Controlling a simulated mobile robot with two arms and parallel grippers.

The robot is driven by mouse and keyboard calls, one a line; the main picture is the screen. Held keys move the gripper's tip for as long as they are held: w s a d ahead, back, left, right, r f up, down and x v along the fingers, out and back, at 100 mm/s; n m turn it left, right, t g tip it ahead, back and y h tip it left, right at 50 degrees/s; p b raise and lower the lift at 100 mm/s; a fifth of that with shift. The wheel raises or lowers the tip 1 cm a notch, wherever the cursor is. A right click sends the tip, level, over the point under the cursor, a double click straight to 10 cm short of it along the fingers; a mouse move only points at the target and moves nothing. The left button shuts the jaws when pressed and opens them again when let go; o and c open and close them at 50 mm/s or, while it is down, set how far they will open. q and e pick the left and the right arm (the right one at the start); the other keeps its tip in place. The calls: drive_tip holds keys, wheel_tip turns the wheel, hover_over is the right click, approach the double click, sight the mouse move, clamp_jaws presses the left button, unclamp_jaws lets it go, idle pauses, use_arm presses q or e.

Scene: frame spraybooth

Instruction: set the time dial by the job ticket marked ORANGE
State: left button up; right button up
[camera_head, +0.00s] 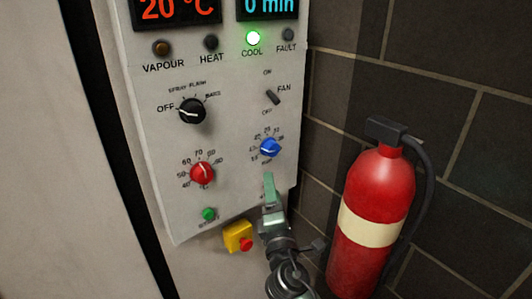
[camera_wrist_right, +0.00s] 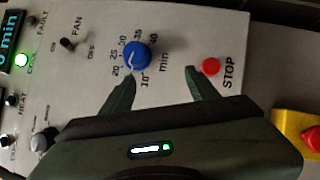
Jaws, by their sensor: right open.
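The blue time dial (camera_head: 270,147) is on the lower right of the grey control panel, with a "min" scale around it. Its white pointer line lies toward the low-number side; the exact mark is too small to tell. It also shows in the right wrist view (camera_wrist_right: 138,55). My right gripper (camera_head: 268,182) is just below the dial in the head view. In the wrist view its two fingers (camera_wrist_right: 160,75) are spread and empty, with the dial beyond the left fingertip. My left gripper is out of view. No ticket marked ORANGE shows.
A red STOP button (camera_wrist_right: 211,66) is beyond the right fingertip. The red dial (camera_head: 203,173), black selector (camera_head: 192,111), FAN switch (camera_head: 273,97) and green button (camera_head: 209,214) share the panel. A yellow box with red button (camera_head: 237,236) is below. A fire extinguisher (camera_head: 372,220) stands right.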

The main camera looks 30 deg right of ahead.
sight(273, 152)
drive_tip(key=shift+h, duration=0.5)
drive_tip(key=w+d+r, duration=0.1)
drive_tip(key=r, duration=0.1)
drive_tip(key=w+d+r+p, duration=0.1)
drive_tip(key=w, duration=0.1)
drive_tip(key=w+d+r+p, duration=0.1)
drive_tip(key=r, duration=0.1)
drive_tip(key=shift+w+d+r, duration=0.3)
drive_tip(key=shift+w+r, duration=0.05)
drive_tip(key=shift+w+d+r+p, duration=0.1)
drive_tip(key=shift+w+d+p, duration=0.1)
drive_tip(key=shift+w+p, duration=0.2)
clamp_jaws()
